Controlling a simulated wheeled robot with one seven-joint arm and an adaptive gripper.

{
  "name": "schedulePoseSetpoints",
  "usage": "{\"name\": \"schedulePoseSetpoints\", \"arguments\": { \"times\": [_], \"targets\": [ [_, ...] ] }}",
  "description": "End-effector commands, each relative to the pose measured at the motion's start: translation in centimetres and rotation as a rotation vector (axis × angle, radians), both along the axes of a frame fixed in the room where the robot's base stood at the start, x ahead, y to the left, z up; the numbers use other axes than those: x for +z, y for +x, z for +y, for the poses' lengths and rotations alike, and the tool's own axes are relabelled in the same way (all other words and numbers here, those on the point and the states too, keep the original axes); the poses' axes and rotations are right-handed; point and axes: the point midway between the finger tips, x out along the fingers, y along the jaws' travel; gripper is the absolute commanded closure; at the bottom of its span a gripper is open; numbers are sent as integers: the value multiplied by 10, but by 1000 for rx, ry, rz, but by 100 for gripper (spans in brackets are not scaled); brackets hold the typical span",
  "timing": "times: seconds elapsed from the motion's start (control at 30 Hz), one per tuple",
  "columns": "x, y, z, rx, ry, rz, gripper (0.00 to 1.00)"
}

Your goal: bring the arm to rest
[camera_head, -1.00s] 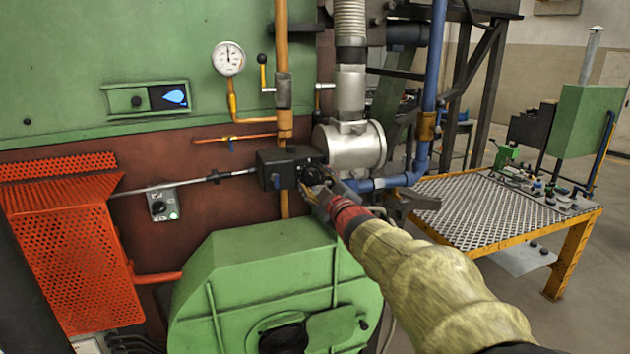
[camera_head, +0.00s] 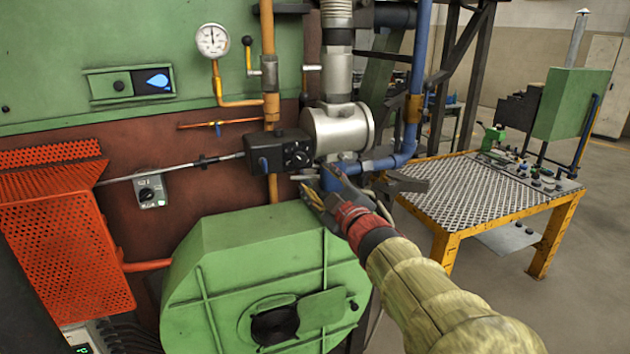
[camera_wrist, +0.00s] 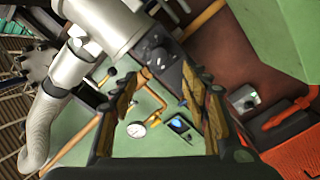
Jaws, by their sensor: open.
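My arm, in a yellowish padded sleeve, reaches in from the lower right of the head view. My gripper (camera_head: 318,188) is open and empty, with a red band behind the fingers. It is in front of the furnace, just below and right of the black control box (camera_head: 278,152) with its round black knob (camera_head: 298,155). In the wrist view my gripper (camera_wrist: 165,92) has its two fingers spread wide, with nothing between them. The box (camera_wrist: 168,68) shows beyond the fingers there, partly covered by the right one.
A silver pipe body (camera_head: 340,128) and blue pipe (camera_head: 405,140) stand close behind my gripper. A green blower housing (camera_head: 215,260) is below left, an orange perforated guard (camera_head: 60,255) far left. A metal-topped table (camera_head: 490,198) stands right. Open floor shows at far right.

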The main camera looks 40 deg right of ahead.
Motion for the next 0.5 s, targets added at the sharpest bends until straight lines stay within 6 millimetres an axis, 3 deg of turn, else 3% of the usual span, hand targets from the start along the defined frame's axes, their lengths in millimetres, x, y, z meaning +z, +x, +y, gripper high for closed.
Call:
{"name": "schedulePoseSetpoints", "arguments": {
  "times": [0.33,0.43,0.5],
  "targets": [
    [-5,-1,-4,-15,14,15,54],
    [-23,-8,-20,-82,66,66,54],
    [-52,-21,-36,-166,144,130,54]
  ]
}}
